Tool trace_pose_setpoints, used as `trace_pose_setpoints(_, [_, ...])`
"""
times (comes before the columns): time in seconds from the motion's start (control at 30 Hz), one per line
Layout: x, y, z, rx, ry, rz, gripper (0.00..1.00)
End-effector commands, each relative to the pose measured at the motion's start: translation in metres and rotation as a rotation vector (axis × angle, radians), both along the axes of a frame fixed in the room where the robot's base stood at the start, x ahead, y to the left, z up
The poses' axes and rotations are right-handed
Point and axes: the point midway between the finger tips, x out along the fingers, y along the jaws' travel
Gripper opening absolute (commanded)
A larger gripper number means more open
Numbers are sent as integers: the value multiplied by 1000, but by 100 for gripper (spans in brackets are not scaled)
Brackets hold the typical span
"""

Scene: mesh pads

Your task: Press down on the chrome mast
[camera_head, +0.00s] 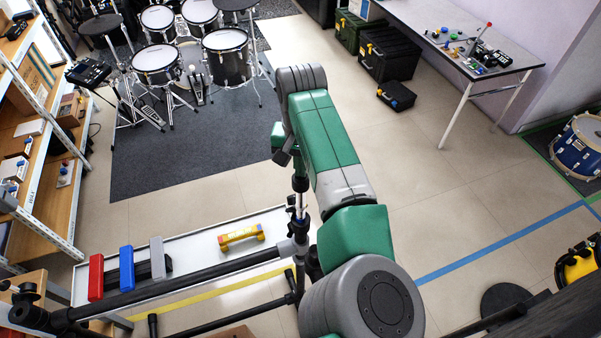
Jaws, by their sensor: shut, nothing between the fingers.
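The chrome mast (299,206) is a thin, bright upright rod on a dark stand, just left of my green arm. Its foot runs into a dark clamp at the crossing of the black bars. My gripper (300,186) is the dark, narrow part pointing down from my wrist, right above the mast. It is shut with nothing held. Its tip appears to be at or very near the mast's top, but I cannot tell whether they touch. My arm hides part of the wrist and the area right of the mast.
A long black bar (190,279) crosses in front of a white bench (195,249). A yellow-orange handle-shaped object (241,236) lies on the bench. Red (96,277), blue (127,268) and grey (158,258) blocks stand left.

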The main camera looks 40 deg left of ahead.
Motion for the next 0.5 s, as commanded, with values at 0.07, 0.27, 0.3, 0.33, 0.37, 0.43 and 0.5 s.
trace_pose_setpoints(0.07, [0,0,-4,-1,0,-1,0])
trace_pose_setpoints(0.27, [0,0,0,-1,0,-1,0])
trace_pose_setpoints(0.3, [0,0,6,-1,0,-1,0])
trace_pose_setpoints(0.33, [0,0,11,-1,0,0,0])
trace_pose_setpoints(0.37, [0,0,15,-1,0,0,0])
trace_pose_setpoints(0.43, [0,0,24,-1,2,0,0])
trace_pose_setpoints(0.5, [-1,0,33,-1,1,0,0])
